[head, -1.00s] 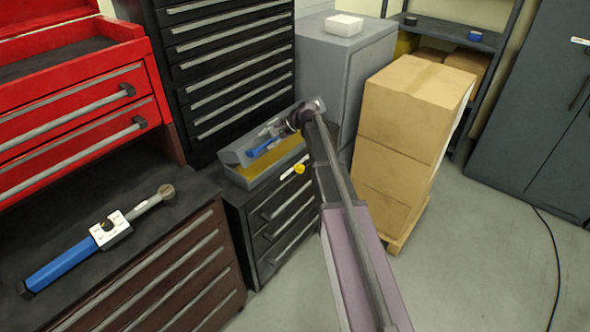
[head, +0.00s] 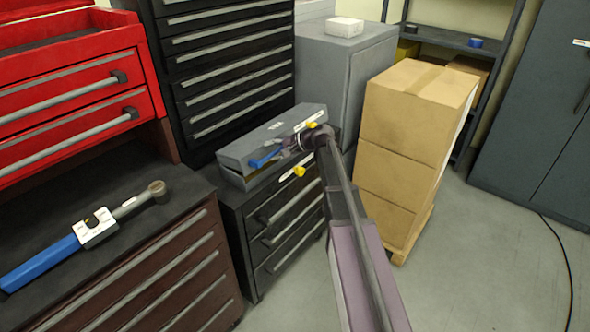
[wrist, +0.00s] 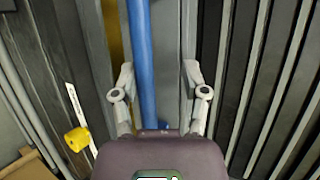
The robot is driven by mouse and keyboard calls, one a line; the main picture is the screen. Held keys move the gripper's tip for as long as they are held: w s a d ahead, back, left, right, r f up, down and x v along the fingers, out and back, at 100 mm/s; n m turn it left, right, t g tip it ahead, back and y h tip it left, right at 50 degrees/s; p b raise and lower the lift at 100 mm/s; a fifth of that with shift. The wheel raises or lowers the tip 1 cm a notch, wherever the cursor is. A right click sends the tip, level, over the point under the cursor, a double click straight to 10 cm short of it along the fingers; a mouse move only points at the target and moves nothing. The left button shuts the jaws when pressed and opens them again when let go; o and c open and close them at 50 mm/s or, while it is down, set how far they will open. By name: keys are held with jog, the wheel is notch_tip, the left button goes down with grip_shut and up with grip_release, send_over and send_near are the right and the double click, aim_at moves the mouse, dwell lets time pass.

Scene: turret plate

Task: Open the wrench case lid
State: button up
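The grey wrench case (head: 262,139) sits on a low black drawer cabinet at the centre left. Its lid is tilted low, with a narrow gap at the front left. In the wrist view a yellow strip (wrist: 116,30) of the inside shows left of a blue bar (wrist: 140,60). The blue bar also shows at the case front in the head view (head: 265,160). My gripper (wrist: 158,78) is at the case front with fingers apart. The bar runs between them, nearer the left finger, with a gap to the right finger. I cannot tell whether the left finger touches it.
A blue-handled wrench (head: 85,235) lies on the bench at the left. A yellow knob (head: 299,171) is on the cabinet front below the case. Stacked cardboard boxes (head: 410,140) stand to the right. A tall black drawer cabinet (head: 230,70) rises behind the case.

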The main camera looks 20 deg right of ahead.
jog(key=shift+s+f+n+t+y+b, duration=0.5)
jog(key=shift+f+t+y+b, duration=0.65)
jog(key=shift+f+b, duration=2.65)
jog(key=s+d+r, duration=0.3)
jog(key=d+r, duration=0.1)
jog(key=d, duration=0.2)
jog(key=shift+s+d, duration=0.25)
jog(key=shift+d, duration=0.1)
jog(key=s+a+f+n+g+h, duration=0.2)
jog(key=s+a+f+g+h, duration=0.15)
jog(key=s+a+f, duration=0.3)
jog(key=s+f+n+g+h, duration=0.3)
jog(key=s+f+h, duration=0.15)
jog(key=s, duration=0.55)
jog(key=s+f+n+g+h, duration=0.2)
jog(key=s+f+h, duration=0.25)
jog(key=s, duration=0.45)
notch_tip(320, 180, up, 18)
jog(key=h+p, duration=0.1)
jog(key=p, duration=1.6)
jog(key=shift+d+f, duration=0.15)
jog(key=shift+d, duration=0.25)
